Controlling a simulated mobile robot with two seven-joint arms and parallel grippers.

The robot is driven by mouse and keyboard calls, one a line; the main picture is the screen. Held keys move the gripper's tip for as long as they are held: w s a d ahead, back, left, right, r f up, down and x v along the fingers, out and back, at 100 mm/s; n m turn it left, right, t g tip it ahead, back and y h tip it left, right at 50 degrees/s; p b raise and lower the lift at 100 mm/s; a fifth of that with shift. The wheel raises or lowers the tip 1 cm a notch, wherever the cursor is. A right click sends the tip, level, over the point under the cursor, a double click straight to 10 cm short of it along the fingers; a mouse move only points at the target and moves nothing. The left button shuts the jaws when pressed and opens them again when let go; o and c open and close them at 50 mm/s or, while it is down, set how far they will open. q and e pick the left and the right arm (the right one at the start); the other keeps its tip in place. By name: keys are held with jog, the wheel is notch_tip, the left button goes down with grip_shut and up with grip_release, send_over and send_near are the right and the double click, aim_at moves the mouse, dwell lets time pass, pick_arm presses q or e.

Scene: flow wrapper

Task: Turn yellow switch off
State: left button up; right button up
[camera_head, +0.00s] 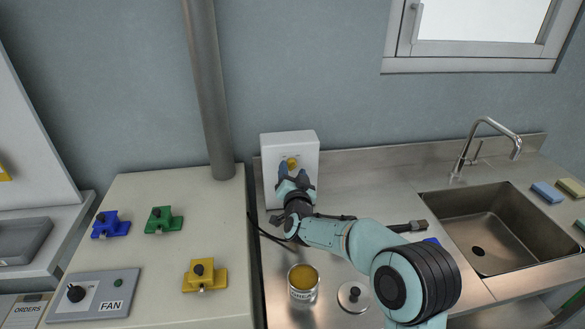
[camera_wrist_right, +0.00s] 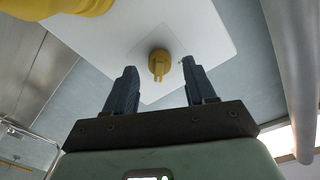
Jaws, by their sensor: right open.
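The yellow switch (camera_head: 291,162) is a small round knob with a raised grip on the front of a white box (camera_head: 303,141) against the back wall. It also shows in the right wrist view (camera_wrist_right: 159,66), on the white panel. My right gripper (camera_head: 293,174) is in front of the box, just below the knob in the head view. In the right wrist view, my right gripper (camera_wrist_right: 159,78) is open with its fingers apart on either side of the knob, with gaps on both sides. I cannot tell how far the fingertips are from the panel. My left gripper is not in view.
An open can (camera_head: 303,283) and a round lid (camera_head: 353,296) stand near my right arm. A sink (camera_head: 500,235) is to the right. Blue (camera_head: 110,225), green (camera_head: 163,220) and yellow (camera_head: 205,275) clamp-like pieces and a FAN panel (camera_head: 95,295) are left.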

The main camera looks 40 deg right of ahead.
jog(key=shift+w+d, duration=0.4)
jog(key=shift+w, duration=0.2)
grip_shut()
